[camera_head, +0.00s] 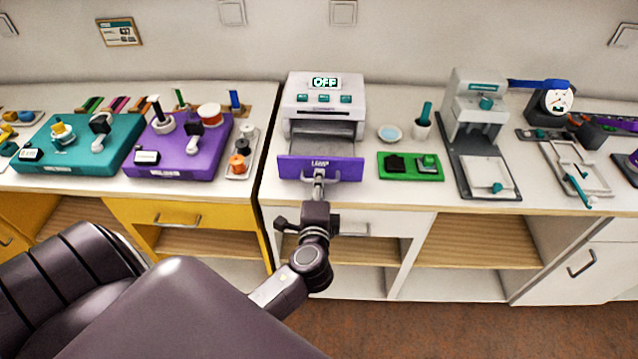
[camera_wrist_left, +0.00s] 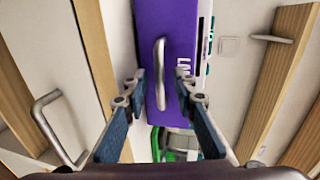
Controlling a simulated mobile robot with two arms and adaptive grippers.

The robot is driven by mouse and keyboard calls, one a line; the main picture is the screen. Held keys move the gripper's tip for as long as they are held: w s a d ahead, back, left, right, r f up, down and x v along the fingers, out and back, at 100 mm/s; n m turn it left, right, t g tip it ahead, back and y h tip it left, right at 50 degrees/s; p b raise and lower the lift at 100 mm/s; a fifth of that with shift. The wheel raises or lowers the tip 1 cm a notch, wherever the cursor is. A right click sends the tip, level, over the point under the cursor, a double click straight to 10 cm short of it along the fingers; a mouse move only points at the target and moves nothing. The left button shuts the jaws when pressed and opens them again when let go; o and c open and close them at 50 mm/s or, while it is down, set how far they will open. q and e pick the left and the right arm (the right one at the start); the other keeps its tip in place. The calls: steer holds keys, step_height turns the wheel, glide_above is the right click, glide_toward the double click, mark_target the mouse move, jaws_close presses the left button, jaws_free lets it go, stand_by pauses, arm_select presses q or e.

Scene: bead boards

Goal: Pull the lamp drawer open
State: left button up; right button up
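The lamp drawer's purple front (camera_head: 292,169) carries a white label and stands out in front of its white housing (camera_head: 301,90). A grey surface shows between the front and the housing. The left wrist view also shows the purple front (camera_wrist_left: 178,28), with its metal bar handle (camera_wrist_left: 160,75). My left gripper (camera_head: 318,187) is at the drawer front in the head view. In the left wrist view my left gripper (camera_wrist_left: 160,83) has its fingers apart, one on each side of the handle, with gaps visible. My right gripper is not in view.
A green tray (camera_head: 410,176) sits close right of the drawer, with a cup (camera_head: 422,131) behind it. A purple board (camera_head: 180,158) and a small bead tray (camera_head: 240,166) lie to the left. The counter's front edge and a cabinet handle (camera_head: 350,229) are below.

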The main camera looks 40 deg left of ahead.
arm_select(q)
steer(key=v, duration=1.2)
stand_by(0.3)
steer(key=s+d+f+g+h, duration=0.2)
steer(key=f, duration=0.8)
steer(key=s+d+f+g+h, duration=0.2)
steer(key=s+f, duration=0.1)
steer(key=f, duration=0.7)
steer(key=s+d+f+g+h, duration=0.1)
steer(key=s+d+f+h, duration=0.1)
steer(key=f, duration=0.9)
steer(key=s+a+f+n+g+h, duration=0.1)
steer(key=s+f+n+g, duration=0.2)
steer(key=s+f, duration=0.7)
steer(key=s+a+f+n+g+h, duration=0.1)
steer(key=s+f+n+g, duration=0.3)
steer(key=s+f, duration=0.7)
steer(key=s+n, duration=0.2)
steer(key=s, duration=0.4)
steer(key=shift+s, duration=0.4)
